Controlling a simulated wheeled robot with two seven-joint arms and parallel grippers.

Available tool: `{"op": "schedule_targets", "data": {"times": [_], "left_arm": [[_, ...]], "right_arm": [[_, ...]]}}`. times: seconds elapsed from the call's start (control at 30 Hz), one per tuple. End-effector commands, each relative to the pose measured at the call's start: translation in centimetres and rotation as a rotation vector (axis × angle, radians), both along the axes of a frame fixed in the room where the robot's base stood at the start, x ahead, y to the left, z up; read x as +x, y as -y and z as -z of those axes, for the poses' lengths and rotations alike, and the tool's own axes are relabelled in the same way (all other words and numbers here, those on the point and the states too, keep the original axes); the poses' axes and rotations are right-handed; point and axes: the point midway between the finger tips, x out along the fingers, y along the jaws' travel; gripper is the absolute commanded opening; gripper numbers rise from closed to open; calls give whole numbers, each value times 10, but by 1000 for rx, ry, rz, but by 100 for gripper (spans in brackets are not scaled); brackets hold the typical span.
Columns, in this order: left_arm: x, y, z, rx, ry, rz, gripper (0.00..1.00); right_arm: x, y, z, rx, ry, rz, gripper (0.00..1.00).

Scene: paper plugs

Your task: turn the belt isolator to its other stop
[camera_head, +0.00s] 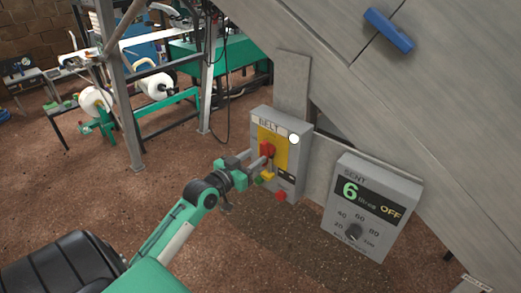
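The belt isolator (267,149) is a red rotary handle on a yellow plate, on the front of a grey box labelled BELT (258,116). My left gripper (267,167) is at the box front, with its fingers at the lower part of the red handle. The fingers are small here, and I cannot tell whether they touch or grip the handle. The handle's exact angle is partly hidden. My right gripper is not in view.
A white round lamp (294,139) and a red button (281,196) are on the BELT box. A grey SENT box (372,207) with a dial and a display reading 6 and OFF stands to the right. A sloping grey panel (400,100) overhangs both. Brown floor lies open at left.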

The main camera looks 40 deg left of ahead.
Motion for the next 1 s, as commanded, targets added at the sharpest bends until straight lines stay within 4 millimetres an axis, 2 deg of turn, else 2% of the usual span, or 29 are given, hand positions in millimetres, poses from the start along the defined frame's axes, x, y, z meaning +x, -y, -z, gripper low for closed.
{"op": "schedule_targets", "data": {"times": [0.1, 0.3, 0.67, 0.87, 1.0], "left_arm": [[17, 1, -2, -1, 0, 0, 38], [33, 3, -1, 0, 1, 0, 38], [37, 3, 0, 1, 0, 0, 38], [37, 3, 0, 1, 0, 0, 1], [37, 3, 0, -1, 0, 0, 0]], "right_arm": [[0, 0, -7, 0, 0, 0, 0], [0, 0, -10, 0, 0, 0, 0], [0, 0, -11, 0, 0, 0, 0], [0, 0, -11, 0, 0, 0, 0], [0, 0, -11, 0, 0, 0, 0]]}}
